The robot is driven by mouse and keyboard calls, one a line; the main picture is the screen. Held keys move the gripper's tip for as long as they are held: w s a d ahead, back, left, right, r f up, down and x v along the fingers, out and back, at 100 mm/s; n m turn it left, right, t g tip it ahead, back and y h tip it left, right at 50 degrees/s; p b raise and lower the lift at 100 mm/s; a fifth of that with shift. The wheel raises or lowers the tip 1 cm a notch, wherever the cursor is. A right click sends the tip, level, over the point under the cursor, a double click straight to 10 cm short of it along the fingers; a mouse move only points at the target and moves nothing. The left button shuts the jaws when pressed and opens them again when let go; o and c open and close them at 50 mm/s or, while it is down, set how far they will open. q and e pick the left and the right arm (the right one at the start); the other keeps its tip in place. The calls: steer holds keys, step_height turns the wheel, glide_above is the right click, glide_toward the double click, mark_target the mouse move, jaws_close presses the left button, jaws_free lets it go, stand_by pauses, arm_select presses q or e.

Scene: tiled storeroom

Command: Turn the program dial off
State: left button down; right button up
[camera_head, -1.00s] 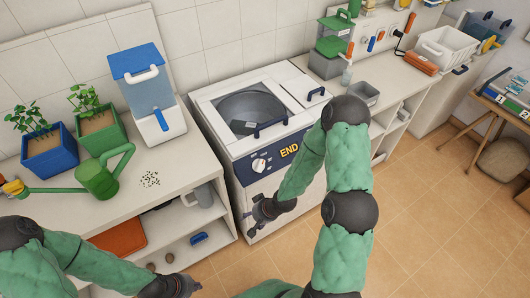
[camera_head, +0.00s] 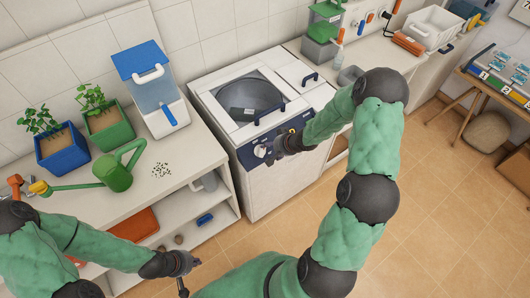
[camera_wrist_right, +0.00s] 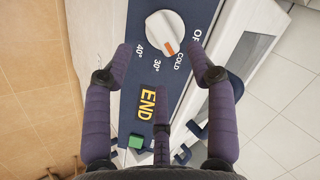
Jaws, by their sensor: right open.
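The program dial (camera_head: 260,150) is a white knob on the dark blue front panel of the top-loading washer (camera_head: 215,105). In the right wrist view the dial (camera_wrist_right: 163,26) has an orange mark on its edge, pointing between "30°" and "COLD", nearer "COLD". In the head view my right gripper (camera_head: 281,146) is just right of the dial. My left gripper (camera_head: 190,277) hangs low at the left shelf front.
A yellow "END" display (camera_wrist_right: 147,103) and a green button (camera_wrist_right: 136,141) sit on the panel. The left counter holds a green watering can (camera_head: 117,176), planters and a blue-white dispenser (camera_head: 155,100).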

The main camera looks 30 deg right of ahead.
mark_target(261, 151)
steer(key=b+x, duration=0.2)
steer(key=x, duration=0.4)
steer(key=shift+w+f, duration=0.1)
jaws_close()
